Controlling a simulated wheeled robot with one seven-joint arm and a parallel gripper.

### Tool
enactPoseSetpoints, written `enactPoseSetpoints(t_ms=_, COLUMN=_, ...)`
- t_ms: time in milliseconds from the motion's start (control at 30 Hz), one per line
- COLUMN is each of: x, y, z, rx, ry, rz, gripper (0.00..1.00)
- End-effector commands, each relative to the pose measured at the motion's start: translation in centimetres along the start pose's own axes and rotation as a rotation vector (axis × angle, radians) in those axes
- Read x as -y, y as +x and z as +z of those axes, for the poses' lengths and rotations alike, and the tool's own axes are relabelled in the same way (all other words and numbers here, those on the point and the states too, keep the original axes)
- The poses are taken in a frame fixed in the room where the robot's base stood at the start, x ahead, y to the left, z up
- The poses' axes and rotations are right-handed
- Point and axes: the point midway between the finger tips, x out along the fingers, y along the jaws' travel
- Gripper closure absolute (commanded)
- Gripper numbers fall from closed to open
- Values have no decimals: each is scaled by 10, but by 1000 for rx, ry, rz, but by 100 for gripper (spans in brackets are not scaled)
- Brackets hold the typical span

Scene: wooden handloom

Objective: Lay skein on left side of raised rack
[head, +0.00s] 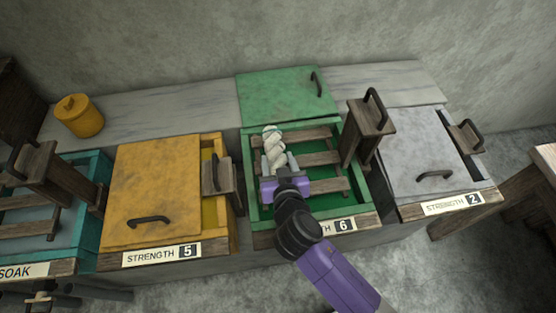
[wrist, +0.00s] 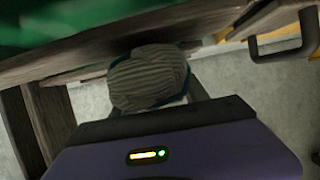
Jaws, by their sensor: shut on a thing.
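The skein (head: 273,148) is a pale twisted hank of yarn. My gripper (head: 276,165) is shut on it and holds it over the left part of the wooden slatted rack (head: 322,159) in the green vat (head: 252,198). In the wrist view the skein (wrist: 150,78) shows as a ribbed grey bundle just ahead of the gripper body. Whether the skein touches the slats cannot be told. My gripper and arm hide part of the rack's left and front side.
The green lid (head: 287,95) lies behind the vat. A wooden post with a black handle (head: 369,125) stands at the vat's right. A yellow lidded vat (head: 150,190) is at left, a grey one (head: 425,160) at right. A yellow jar (head: 79,116) stands back left.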

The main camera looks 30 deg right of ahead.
Motion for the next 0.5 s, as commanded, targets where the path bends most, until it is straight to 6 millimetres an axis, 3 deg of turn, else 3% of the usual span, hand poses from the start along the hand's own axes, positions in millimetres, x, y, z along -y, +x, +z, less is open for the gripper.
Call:
enactPoseSetpoints(t_ms=100, x=0, y=0, z=-1, rx=-1, ry=0, rz=0, gripper=95)
enactPoseSetpoints(t_ms=133, x=0, y=0, z=-1, rx=-1, ry=0, rz=0, gripper=42)
enactPoseSetpoints(t_ms=233, x=0, y=0, z=-1, rx=-1, ry=0, rz=0, gripper=22)
enactPoseSetpoints(t_ms=500, x=0, y=0, z=0, rx=1, ry=0, rz=0, gripper=22)
